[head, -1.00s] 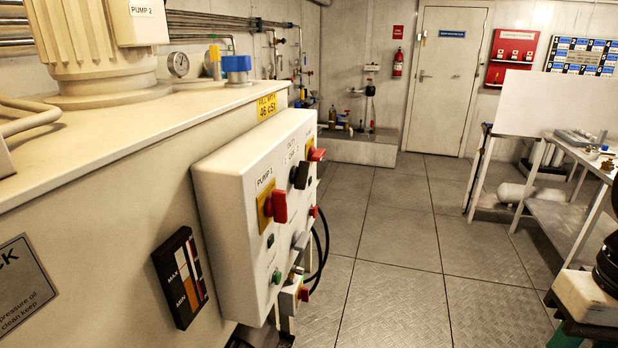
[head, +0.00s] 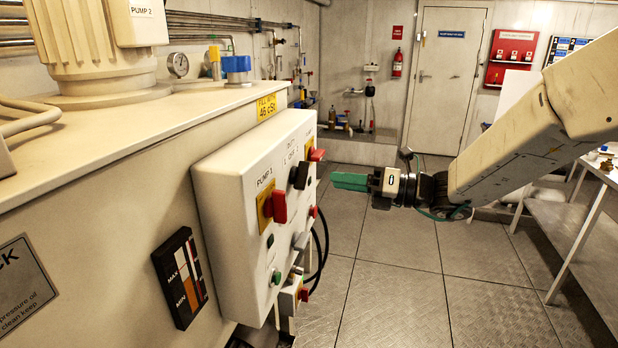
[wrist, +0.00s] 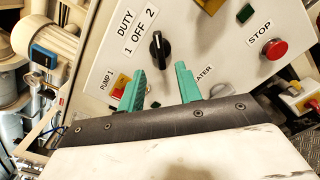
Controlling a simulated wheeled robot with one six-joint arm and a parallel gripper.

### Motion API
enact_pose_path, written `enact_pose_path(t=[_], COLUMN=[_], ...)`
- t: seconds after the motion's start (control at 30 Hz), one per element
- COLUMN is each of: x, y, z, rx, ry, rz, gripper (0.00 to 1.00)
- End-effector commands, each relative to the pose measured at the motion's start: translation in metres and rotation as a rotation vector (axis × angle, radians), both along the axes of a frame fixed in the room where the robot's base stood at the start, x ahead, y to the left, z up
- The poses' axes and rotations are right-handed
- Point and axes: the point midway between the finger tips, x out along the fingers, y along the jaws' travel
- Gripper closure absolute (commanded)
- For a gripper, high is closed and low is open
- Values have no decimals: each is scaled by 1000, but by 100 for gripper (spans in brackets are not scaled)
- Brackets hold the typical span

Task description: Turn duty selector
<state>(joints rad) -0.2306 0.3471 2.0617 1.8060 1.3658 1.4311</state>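The duty selector (wrist: 157,47) is a black rotary knob under the label "DUTY 1 OFF 2" in the wrist view. In the head view the duty selector (head: 299,175) shows as a dark knob on the side of the white control box (head: 228,222). My gripper (head: 350,181) is to the right of the box in the head view, with green fingers pointing left at it and a gap between. In the wrist view my gripper (wrist: 160,84) has its two green fingers apart, with nothing between them, below the knob.
A red pump handle (head: 279,206) on a yellow plate and another red handle (head: 316,155) stick out of the box near the selector. A red stop button (wrist: 274,49) is to the right in the wrist view. Black cables (head: 325,245) hang beside the box. The floor nearby is clear.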

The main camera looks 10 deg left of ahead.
Motion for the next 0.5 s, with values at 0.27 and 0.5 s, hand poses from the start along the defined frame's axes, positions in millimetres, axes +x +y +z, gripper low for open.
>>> enact_pose_path(t=[0.27, 0.5], x=[0, 3], y=[21, 59], z=[0, -1], rx=[5, 3], ry=[65, 64], rz=[4, 4], gripper=[65, 65])
